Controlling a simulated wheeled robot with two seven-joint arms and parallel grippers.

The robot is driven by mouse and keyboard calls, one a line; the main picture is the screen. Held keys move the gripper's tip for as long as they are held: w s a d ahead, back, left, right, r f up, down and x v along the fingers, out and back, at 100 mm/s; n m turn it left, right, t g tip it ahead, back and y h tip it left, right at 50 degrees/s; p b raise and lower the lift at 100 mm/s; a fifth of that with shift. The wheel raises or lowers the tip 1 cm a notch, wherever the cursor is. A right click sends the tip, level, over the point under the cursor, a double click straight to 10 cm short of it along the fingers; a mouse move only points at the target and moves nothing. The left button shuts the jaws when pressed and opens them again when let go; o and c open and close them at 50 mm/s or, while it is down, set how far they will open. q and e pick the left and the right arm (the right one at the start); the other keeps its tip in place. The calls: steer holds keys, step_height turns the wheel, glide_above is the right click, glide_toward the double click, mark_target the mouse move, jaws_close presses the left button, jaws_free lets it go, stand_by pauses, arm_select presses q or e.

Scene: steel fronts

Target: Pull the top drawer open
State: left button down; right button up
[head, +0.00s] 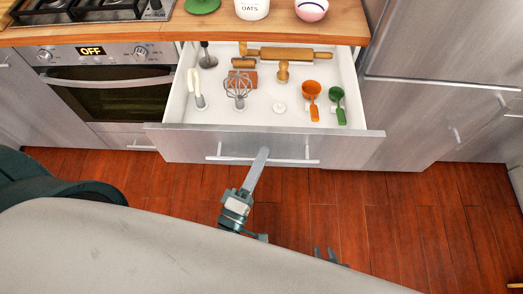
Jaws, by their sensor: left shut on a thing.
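The top drawer (190,144) stands pulled out from the counter, with its steel front toward me and its white inside showing. Its bar handle (300,161) runs across the front. My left gripper (262,153) is shut on the handle near its middle. My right gripper (326,254) shows only as two dark fingertips past the edge of my body, low in the picture. They stand apart with nothing seen between them, and they are clear of the drawer.
The drawer holds a rolling pin (290,54), a whisk (238,87), an orange scoop (312,92), a green scoop (337,97) and other utensils. An oven (110,95) is at the left. The wooden floor before the drawer is clear.

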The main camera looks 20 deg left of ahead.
arm_select(q)
steer(key=c, duration=1.8)
jaws_free()
steer(key=shift+c, duration=0.2)
arm_select(e)
steer(key=shift+a, duration=0.7)
steer(key=shift+d, duration=0.15)
